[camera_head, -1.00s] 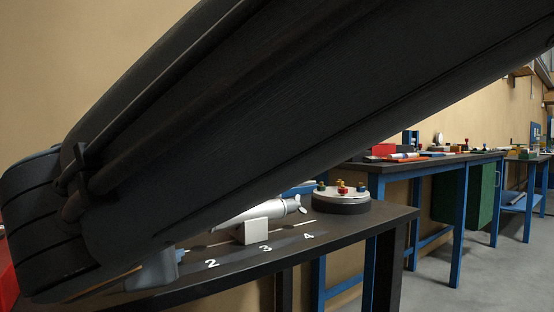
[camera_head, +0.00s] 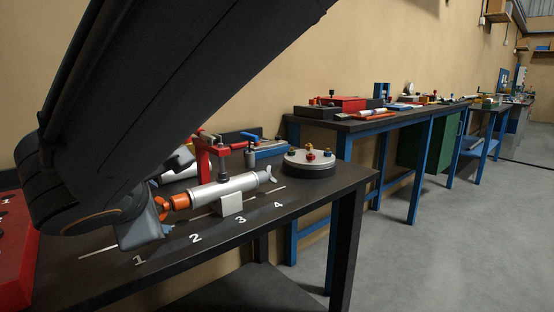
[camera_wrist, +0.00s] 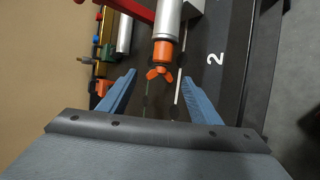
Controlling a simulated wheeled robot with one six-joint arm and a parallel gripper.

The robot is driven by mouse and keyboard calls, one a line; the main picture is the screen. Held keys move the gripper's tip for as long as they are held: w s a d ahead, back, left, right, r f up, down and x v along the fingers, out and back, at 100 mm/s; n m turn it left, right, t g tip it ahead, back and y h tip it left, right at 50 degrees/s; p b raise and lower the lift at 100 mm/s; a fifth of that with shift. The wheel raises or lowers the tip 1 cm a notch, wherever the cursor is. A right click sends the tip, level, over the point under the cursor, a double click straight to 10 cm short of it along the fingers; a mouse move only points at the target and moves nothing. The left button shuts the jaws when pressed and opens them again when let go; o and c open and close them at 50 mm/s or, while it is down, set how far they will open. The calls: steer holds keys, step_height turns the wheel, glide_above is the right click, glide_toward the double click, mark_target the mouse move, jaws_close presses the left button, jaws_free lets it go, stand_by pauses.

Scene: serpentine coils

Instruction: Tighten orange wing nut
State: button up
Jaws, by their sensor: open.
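The orange wing nut (camera_wrist: 158,74) sits at the end of a silver cylinder (camera_wrist: 168,22) with an orange end collar (camera_wrist: 163,52) in the wrist view. In the head view the wing nut (camera_head: 162,208) shows at the left end of the cylinder (camera_head: 222,190), beside my gripper. My gripper (camera_wrist: 116,78) is open, its two blue fingers apart. Nothing is between the fingers. In the head view my arm hides part of the bench, and the gripper (camera_head: 150,232) is partly hidden.
The cylinder rests on a white block (camera_head: 232,204) under a red clamp (camera_head: 204,160) on the dark bench (camera_head: 262,222). A round base with colored knobs (camera_head: 308,160) stands at right. A red box (camera_head: 12,240) is at left. The bench front by the numbers is clear.

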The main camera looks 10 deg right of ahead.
steer(key=shift+w+a+r+n+g+h+p, duration=0.15)
steer(key=shift+g+p, duration=0.3)
steer(key=shift+p, duration=1.65)
steer(key=shift+d+r+n+g+h+p, duration=0.2)
steer(key=shift+g+p, duration=0.3)
steer(key=shift+p, duration=1.65)
steer(key=shift+w+a+r+n+g+h+p, duration=0.1)
steer(key=shift+a+g+h+p, duration=0.25)
steer(key=shift+p, duration=1.75)
steer(key=g+p, duration=0.1)
steer(key=p, duration=0.4)
steer(key=g+h+p, duration=0.1)
steer(key=p, duration=0.5)
steer(key=shift+w+r+n+g, duration=0.2)
steer(key=shift+w+n+g, duration=0.05)
steer(key=shift+g, duration=0.05)
steer(key=p, duration=0.2)
steer(key=shift+w+a+g+h+p, duration=0.1)
steer(key=shift+g+h+p, duration=0.2)
steer(key=shift+g+p, duration=0.1)
